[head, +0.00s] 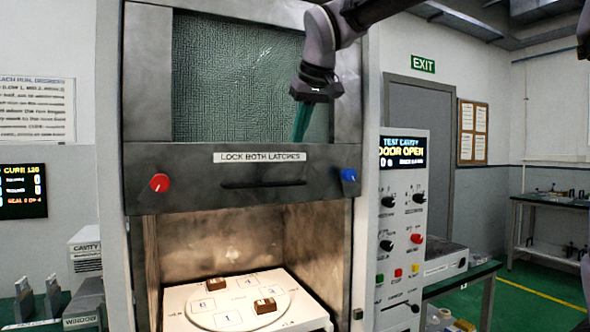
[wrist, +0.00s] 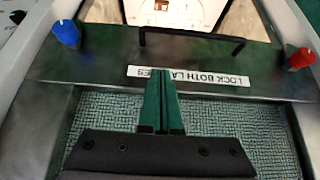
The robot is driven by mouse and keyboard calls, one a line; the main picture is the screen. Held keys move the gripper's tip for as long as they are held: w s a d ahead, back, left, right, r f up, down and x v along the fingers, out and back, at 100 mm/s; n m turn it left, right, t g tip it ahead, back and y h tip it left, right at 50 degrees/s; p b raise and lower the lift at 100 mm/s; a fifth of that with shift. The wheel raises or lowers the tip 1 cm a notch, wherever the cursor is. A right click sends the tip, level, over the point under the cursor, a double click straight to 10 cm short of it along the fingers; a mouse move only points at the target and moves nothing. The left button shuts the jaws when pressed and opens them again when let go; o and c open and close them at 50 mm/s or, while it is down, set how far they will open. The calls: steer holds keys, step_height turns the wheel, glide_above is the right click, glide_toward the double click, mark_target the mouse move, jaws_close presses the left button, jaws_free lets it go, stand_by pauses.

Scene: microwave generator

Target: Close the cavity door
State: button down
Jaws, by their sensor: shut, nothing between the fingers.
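The cavity door (head: 180,185) is a grey metal panel with a green mesh window, raised above the open cavity (head: 215,250). Its lower bar carries a "LOCK BOTH LATCHES" label, a dark horizontal handle (head: 262,183), a red latch knob (head: 160,182) at left and a blue one (head: 348,175) at right. My gripper (head: 299,140) is shut and empty, pointing down in front of the window's lower right. In the wrist view my green fingers (wrist: 160,75) overlap the label, short of the handle (wrist: 190,38); contact cannot be told. The blue knob (wrist: 66,32) and red knob (wrist: 301,58) show there too.
A turntable (head: 240,312) with brown blocks and numbered marks lies inside the cavity. A control panel (head: 401,240) at right reads "DOOR OPEN". A bench with equipment stands further right, and small items stand at lower left. The space before the cavity opening looks clear.

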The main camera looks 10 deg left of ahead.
steer(key=x, duration=0.6)
steer(key=shift+d, duration=0.1)
steer(key=f, duration=0.3)
steer(key=shift+s+d+f, duration=0.1)
steer(key=shift+s+d, duration=0.05)
steer(key=shift+s, duration=0.15)
steer(key=shift+f, duration=0.35)
